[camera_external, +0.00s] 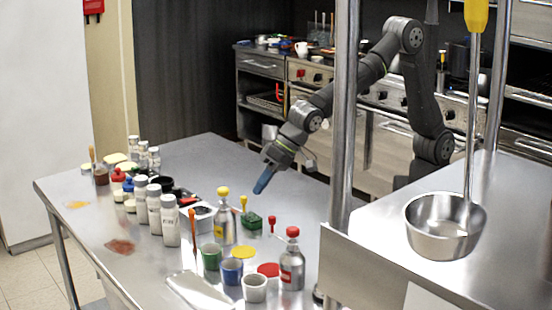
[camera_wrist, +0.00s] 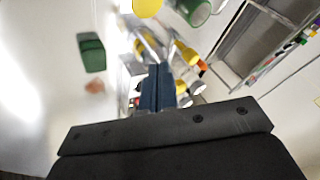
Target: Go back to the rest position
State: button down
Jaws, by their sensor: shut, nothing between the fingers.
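My gripper (camera_external: 265,180) is above the steel table in the external view, with its blue fingers together and pointing down. In the wrist view the blue fingers (camera_wrist: 158,88) are closed with nothing between them. A green block (camera_external: 251,221) lies on the table below and to the left of the fingertips, apart from them. A green block-shaped thing (camera_wrist: 91,53) also shows at the left of the wrist view. My arm reaches over the table from the right, partly behind a steel post.
Several shakers (camera_external: 170,220) stand on the table's left side. Bottles with a yellow cap (camera_external: 224,222) and red cap (camera_external: 292,262), and cups (camera_external: 231,271), stand in front. The table's back (camera_external: 205,160) is clear.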

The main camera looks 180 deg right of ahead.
jog(key=s+n, duration=0.1)
jog(key=s, duration=0.1)
jog(key=s+d+n+t+y, duration=0.1)
jog(key=s+n, duration=0.1)
jog(key=shift+s+d+t, duration=0.2)
jog(key=shift+s+t, duration=0.1)
dwell(0.6)
dwell(0.4)
